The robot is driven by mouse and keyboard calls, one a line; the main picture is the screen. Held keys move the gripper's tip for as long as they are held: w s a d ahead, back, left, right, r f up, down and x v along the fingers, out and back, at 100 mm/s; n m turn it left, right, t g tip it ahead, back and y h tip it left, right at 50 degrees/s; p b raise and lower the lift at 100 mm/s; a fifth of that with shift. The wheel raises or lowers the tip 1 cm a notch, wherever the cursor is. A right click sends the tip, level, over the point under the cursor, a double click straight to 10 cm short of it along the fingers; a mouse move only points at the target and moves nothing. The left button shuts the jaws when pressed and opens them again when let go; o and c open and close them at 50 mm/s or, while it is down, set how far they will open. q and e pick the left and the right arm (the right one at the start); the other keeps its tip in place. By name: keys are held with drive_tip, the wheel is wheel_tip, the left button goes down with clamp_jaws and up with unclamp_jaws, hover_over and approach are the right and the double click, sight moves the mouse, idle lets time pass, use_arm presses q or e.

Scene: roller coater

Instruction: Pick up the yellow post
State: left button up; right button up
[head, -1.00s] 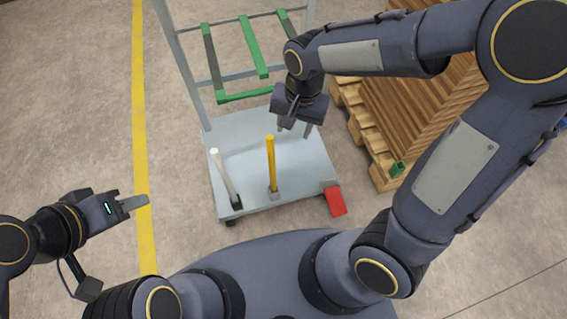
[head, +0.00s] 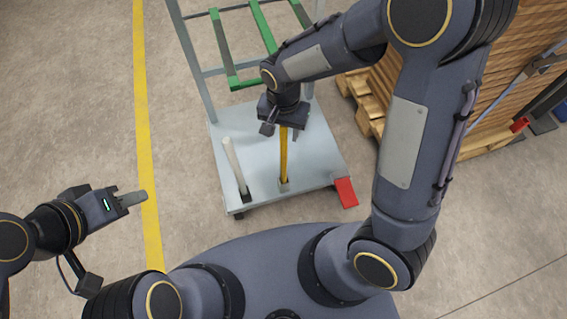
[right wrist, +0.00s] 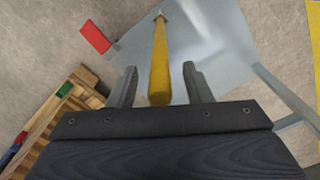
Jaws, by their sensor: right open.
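The yellow post (head: 283,158) stands upright in a holder near the front edge of the cart's grey platform. My right gripper (head: 281,133) is at the post's upper end, with its fingers pointing down. In the right wrist view the post (right wrist: 160,65) lies between the two open fingers of the right gripper (right wrist: 161,85), with a gap on each side. My left gripper (head: 132,200) is away to the left over the floor, and its jaw opening is not clear.
A white post (head: 234,160) stands left of the yellow one on the cart (head: 315,150). A red piece (head: 345,192) is at the cart's front right corner. Green bars (head: 228,60) cross the cart's frame. Wooden pallets (head: 365,100) stand to the right.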

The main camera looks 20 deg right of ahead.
clamp_jaws()
drive_tip(key=shift+r, duration=0.1)
idle(0.3)
